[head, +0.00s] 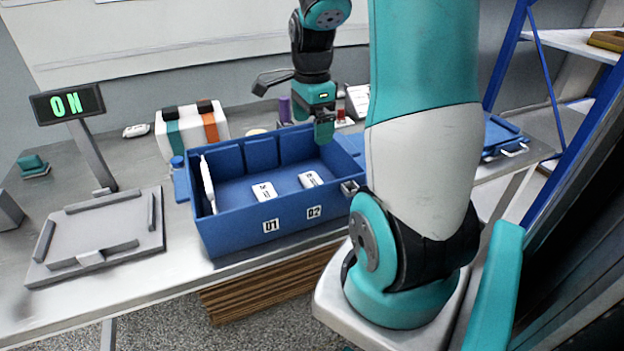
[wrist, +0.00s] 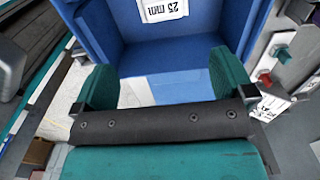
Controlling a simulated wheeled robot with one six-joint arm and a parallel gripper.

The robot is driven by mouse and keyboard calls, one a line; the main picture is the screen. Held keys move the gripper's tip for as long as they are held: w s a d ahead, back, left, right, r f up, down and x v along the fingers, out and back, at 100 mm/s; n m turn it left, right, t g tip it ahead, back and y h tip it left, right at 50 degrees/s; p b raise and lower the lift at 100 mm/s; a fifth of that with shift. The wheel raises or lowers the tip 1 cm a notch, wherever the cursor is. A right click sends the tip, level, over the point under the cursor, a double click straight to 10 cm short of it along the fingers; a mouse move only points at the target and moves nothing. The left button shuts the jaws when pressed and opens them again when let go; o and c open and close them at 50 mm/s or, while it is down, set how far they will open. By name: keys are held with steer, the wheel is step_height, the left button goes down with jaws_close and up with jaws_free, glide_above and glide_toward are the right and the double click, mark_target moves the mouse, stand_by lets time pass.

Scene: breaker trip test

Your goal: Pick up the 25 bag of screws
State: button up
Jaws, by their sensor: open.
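A white bag with a "25 mm" label (wrist: 163,8) lies in a blue bin, at the top edge of the wrist view and partly cut off. In the head view two small white bags, a left one (head: 264,191) and a right one (head: 310,179), lie on the floor of the blue bin (head: 235,238). Their print is too small to read there, so I cannot tell for certain which is the 25. My gripper (head: 323,137) hangs over the bin's back right part. In the wrist view my gripper (wrist: 162,82) is open with nothing between its fingers.
The bin's front carries labels 01 and 02, and a white item (head: 208,184) leans at its left wall. A striped white box (head: 190,128) stands behind. Blue trays (head: 500,137) lie right.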

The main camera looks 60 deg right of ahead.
glide_above(310, 180)
steer(key=f, duration=0.9)
steer(key=shift+s+a+f+b, duration=0.1)
steer(key=shift+s+b, duration=0.25)
steer(key=shift+b, duration=0.05)
steer(key=shift+w+f, duration=0.15)
steer(key=shift+f, duration=1.4)
steer(key=shift+w+f, duration=0.15)
steer(key=shift+f, duration=1.4)
steer(key=shift+c, duration=0.5)
steer(key=c, duration=0.9)
steer(key=shift+o, duration=0.2)
steer(key=shift+r, duration=0.1)
